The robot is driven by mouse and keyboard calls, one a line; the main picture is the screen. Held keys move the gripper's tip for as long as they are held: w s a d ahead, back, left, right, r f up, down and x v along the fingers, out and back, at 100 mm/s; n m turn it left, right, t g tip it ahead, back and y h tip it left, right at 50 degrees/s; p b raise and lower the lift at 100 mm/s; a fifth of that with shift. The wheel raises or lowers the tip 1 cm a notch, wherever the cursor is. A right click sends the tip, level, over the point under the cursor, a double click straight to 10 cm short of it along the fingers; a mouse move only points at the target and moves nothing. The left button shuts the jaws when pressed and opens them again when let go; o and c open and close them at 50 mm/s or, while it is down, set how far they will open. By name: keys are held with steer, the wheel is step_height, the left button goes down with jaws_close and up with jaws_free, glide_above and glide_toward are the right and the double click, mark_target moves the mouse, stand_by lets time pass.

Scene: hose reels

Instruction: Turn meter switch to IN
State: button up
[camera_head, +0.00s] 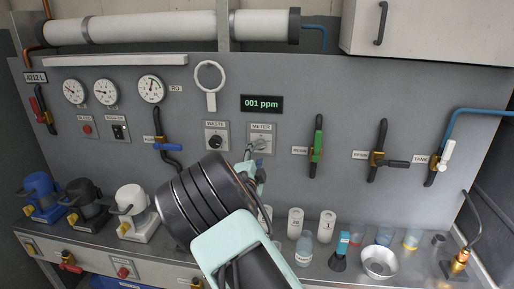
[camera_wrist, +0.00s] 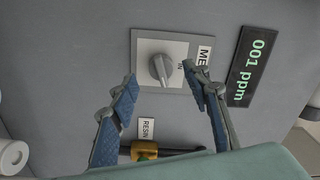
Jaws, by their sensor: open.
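The meter switch is a grey rotary knob (camera_wrist: 161,69) on a light square plate (camera_wrist: 178,48) in the wrist view. Its plate also shows under the METER label in the head view (camera_head: 262,130), where my gripper partly hides the knob. An IN mark sits beside the knob in the wrist view. My gripper (camera_wrist: 158,84) is open, its two blue-padded fingers on either side of the knob and apart from it. In the head view my gripper (camera_head: 252,160) is just below the meter plate.
The WASTE switch (camera_head: 215,141) is just left of the meter plate. A display (camera_head: 262,104) reading 001 ppm is above it. A green-handled valve (camera_head: 316,146) stands to the right. Bottles and canisters (camera_head: 304,248) line the shelf below.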

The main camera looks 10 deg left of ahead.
mark_target(258, 149)
steer(key=shift+w+d+p, duration=0.1)
steer(key=shift+w+p, duration=0.35)
steer(key=shift+w, duration=1.95)
steer(key=c, duration=1.1)
steer(key=shift+c, duration=0.2)
